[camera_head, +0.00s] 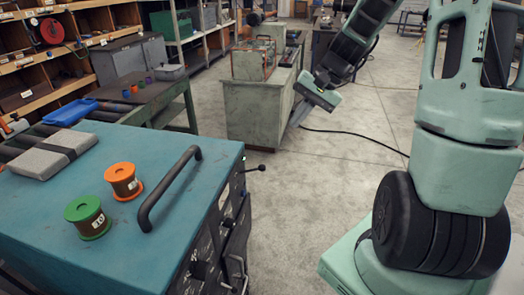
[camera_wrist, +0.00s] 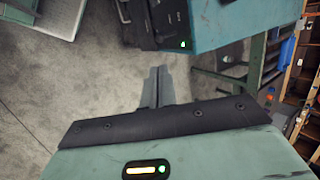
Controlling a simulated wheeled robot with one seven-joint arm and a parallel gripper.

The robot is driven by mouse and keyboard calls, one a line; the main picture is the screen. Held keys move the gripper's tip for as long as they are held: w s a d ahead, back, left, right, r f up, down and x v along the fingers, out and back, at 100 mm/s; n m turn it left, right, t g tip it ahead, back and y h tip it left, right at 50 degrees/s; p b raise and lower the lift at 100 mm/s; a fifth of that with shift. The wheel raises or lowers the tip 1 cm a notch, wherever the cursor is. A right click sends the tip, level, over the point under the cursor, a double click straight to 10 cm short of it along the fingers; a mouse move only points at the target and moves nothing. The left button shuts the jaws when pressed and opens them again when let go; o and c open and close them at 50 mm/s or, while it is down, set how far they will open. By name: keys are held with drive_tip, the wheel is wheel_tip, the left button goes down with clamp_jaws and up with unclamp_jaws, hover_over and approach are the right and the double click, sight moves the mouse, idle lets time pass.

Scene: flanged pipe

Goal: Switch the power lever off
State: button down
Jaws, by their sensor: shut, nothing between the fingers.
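A thin lever with a black ball end (camera_head: 257,168) sticks out from the right side of the teal cabinet (camera_head: 170,225). It looks like the power lever, though its label is too small to read. My gripper (camera_head: 296,116) is in the air beyond the cabinet, above and to the right of the lever and apart from it. Its fingers (camera_wrist: 158,86) are together and empty in the wrist view. That view also shows the cabinet (camera_wrist: 215,22) at the top, upside down, with a small green light on its dark front. I cannot make out the lever there.
Green (camera_head: 87,217) and orange (camera_head: 123,181) spools, a black bar handle (camera_head: 165,190) and a grey case (camera_head: 53,153) are on the cabinet top. Behind stands a grey-green bench (camera_head: 255,105).

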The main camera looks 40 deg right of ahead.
drive_tip(key=p, duration=0.4)
approach(252, 170)
drive_tip(key=f, duration=0.3)
drive_tip(key=shift+s+a+f, duration=0.25)
drive_tip(key=shift+f, duration=0.05)
drive_tip(key=shift+d+f+b, duration=0.1)
drive_tip(key=shift+f+b, duration=0.1)
drive_tip(key=shift+b, duration=0.15)
